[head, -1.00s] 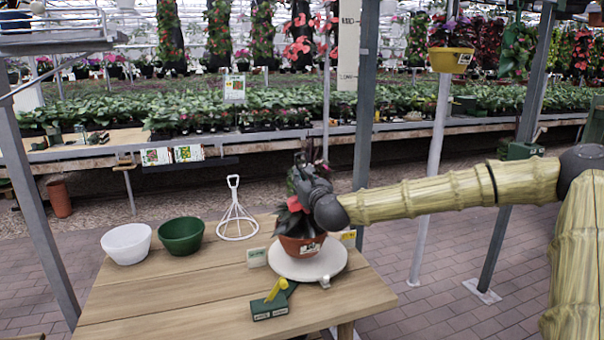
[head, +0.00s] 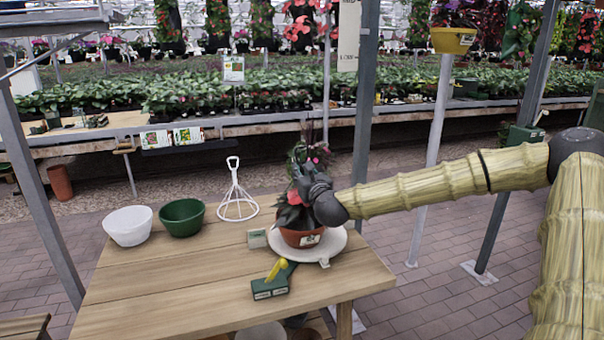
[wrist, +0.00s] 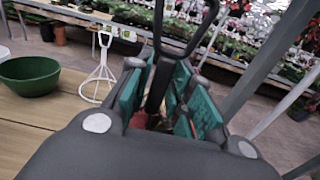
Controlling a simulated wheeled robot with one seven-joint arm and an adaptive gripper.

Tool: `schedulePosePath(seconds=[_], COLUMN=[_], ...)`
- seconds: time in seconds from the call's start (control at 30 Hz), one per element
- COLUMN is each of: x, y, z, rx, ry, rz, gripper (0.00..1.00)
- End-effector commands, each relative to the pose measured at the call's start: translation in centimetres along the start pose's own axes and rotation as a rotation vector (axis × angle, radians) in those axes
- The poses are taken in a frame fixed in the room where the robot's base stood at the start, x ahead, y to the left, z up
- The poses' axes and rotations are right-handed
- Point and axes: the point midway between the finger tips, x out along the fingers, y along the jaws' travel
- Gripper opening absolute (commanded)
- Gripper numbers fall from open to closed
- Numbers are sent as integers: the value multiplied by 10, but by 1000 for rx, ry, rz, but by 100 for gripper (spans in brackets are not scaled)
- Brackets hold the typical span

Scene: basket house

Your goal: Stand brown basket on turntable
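The brown basket (head: 296,239) is a reddish-brown pot with leafy plants, red flowers and a pale label. It looks upright, over the left-middle part of the white round turntable (head: 335,244). I cannot tell whether its base touches the plate. My gripper (head: 305,178) is at the plants above the pot, coming from the right. In the wrist view its teal finger pads (wrist: 167,97) are on both sides of the basket's dark handle (wrist: 157,88), and it looks shut on it. Leaves and the wrist hide the contact in the head view.
A white bowl (head: 128,227), a green bowl (head: 182,218) and a white wire stand (head: 238,205) are at the table's back left. A green block with a yellow handle (head: 270,288) sits in front of the turntable. A grey post (head: 362,120) rises behind. The table's front left is clear.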

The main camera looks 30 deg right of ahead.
Motion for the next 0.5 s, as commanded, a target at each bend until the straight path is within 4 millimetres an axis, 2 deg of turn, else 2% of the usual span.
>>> schedulePosePath(seconds=[0.43, 0.5], x=[0, -6], y=[0, 0], z=[4, 1], rx=[0, 1], ry=[0, 0], rz=[0, 0], gripper=[35, 35])
